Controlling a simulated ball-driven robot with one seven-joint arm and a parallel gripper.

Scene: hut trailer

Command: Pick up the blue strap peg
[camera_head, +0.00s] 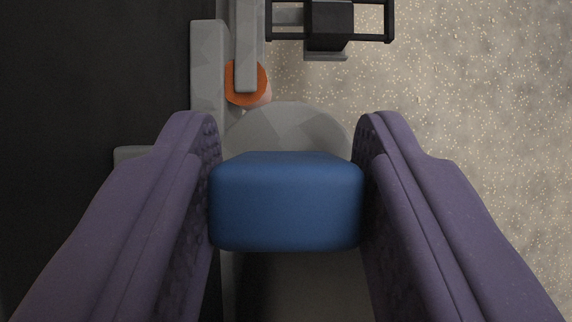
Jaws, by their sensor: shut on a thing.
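The blue strap peg (286,202) shows as a rounded blue block in the middle of the head camera view. My gripper (287,180) has its two purple fingers on the left and right sides of the block, touching both sides. It is shut on the peg. The underside of the peg and whatever lies directly beneath it are hidden.
Beyond the peg is a grey rounded part (290,128). An orange round piece (246,84) sits under a grey bar (247,45). A black frame (330,22) stands at the top. A dark surface (90,75) fills the left; speckled floor (480,110) lies open at right.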

